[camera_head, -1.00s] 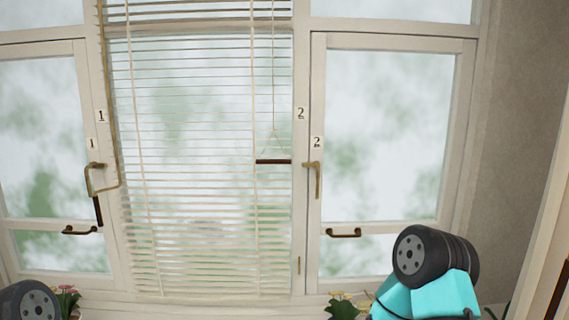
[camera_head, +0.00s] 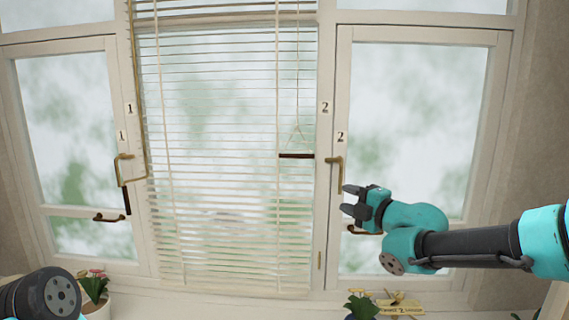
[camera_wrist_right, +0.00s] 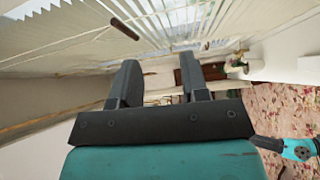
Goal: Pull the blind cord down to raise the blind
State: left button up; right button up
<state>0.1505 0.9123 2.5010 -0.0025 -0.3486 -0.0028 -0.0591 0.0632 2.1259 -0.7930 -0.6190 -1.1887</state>
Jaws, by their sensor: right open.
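The white slatted blind (camera_head: 220,130) hangs lowered over the middle window. Its thin cord (camera_head: 298,80) comes down on the right side and ends in a dark red-brown bar handle (camera_head: 297,156). The handle also shows in the right wrist view (camera_wrist_right: 124,28), ahead of the fingers and apart from them. My right gripper (camera_head: 347,200) is open and empty, to the right of and below the handle, in front of the right window. Its two dark fingers show in the right wrist view (camera_wrist_right: 160,85) with a gap between them. My left gripper is not in view.
Brass window handles (camera_head: 334,170) sit on the right frame, close to my right gripper, and on the left frame (camera_head: 124,170). The space before the blind is clear.

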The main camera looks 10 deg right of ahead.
aim_at(301, 157)
jog(key=r+n, duration=0.1)
jog(key=r, duration=0.1)
jog(key=s+r+n+y, duration=0.1)
jog(key=a+r+n, duration=0.1)
jog(key=r, duration=0.1)
jog(key=shift+s+r+y, duration=0.2)
jog(key=shift+r+y, duration=0.1)
jog(key=shift+r, duration=0.05)
jog(key=shift+w, duration=0.1)
jog(key=x, duration=1.7)
jog(key=shift+w+r, duration=0.1)
jog(key=shift+r, duration=0.15)
jog(key=shift+c, duration=0.2)
grip_shut()
